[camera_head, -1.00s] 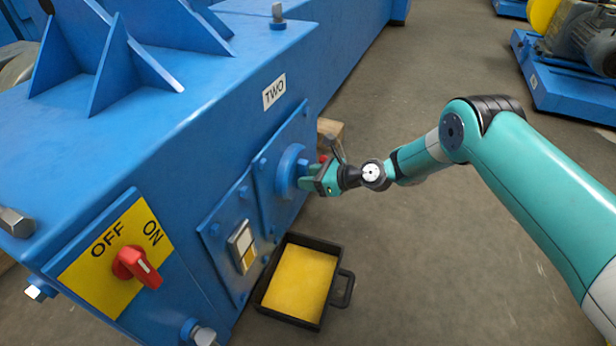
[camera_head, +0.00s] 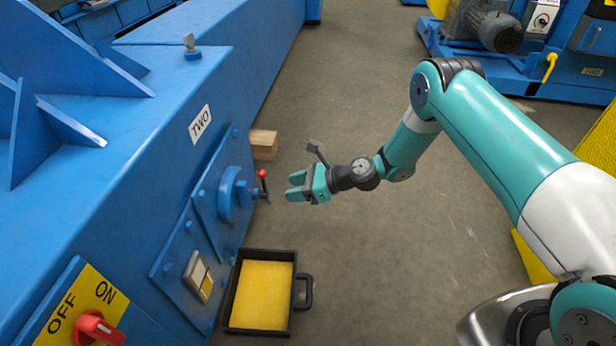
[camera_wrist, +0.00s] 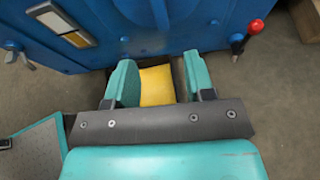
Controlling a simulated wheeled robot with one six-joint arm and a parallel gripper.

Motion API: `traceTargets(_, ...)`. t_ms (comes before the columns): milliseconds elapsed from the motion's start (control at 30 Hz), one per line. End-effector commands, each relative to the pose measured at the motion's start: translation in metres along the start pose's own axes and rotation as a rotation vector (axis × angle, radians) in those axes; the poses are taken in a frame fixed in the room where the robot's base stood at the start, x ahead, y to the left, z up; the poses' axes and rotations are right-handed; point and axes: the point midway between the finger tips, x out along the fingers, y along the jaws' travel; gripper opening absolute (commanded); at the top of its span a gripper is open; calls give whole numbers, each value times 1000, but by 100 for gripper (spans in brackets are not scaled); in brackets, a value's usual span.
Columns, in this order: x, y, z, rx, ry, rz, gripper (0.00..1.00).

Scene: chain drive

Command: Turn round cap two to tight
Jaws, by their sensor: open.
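The blue round cap (camera_head: 234,195) sits on the side plate of the blue housing, below the label TWO (camera_head: 200,124). A small lever with a red knob (camera_head: 262,173) stands just right of the cap. It also shows at the upper right of the wrist view (camera_wrist: 256,27). My gripper (camera_head: 290,187) is open and empty, to the right of the cap and apart from it. Its teal fingers show in the wrist view (camera_wrist: 158,84) with nothing held between them; the round cap cannot be made out there.
A black tray with a yellow inside (camera_head: 262,296) lies on the floor below the cap. A sight glass (camera_head: 198,277) and a red OFF/ON switch (camera_head: 97,328) are on the housing. A wooden block (camera_head: 264,144) lies behind. Open floor lies to the right.

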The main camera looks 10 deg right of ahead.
Motion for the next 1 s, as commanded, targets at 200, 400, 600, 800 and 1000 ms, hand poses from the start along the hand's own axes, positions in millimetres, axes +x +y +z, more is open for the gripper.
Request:
traceTargets(200, -32, 0, 1, 3, 0, -1, 49)
traceTargets(400, -38, 0, -1, 1, 0, 1, 49)
traceTargets(600, -37, 0, -1, 1, 0, 1, 49)
traceTargets(800, -37, 0, 0, 0, 0, 1, 49)
traceTargets(1000, -44, 4, 37, -179, 39, 48, 49)
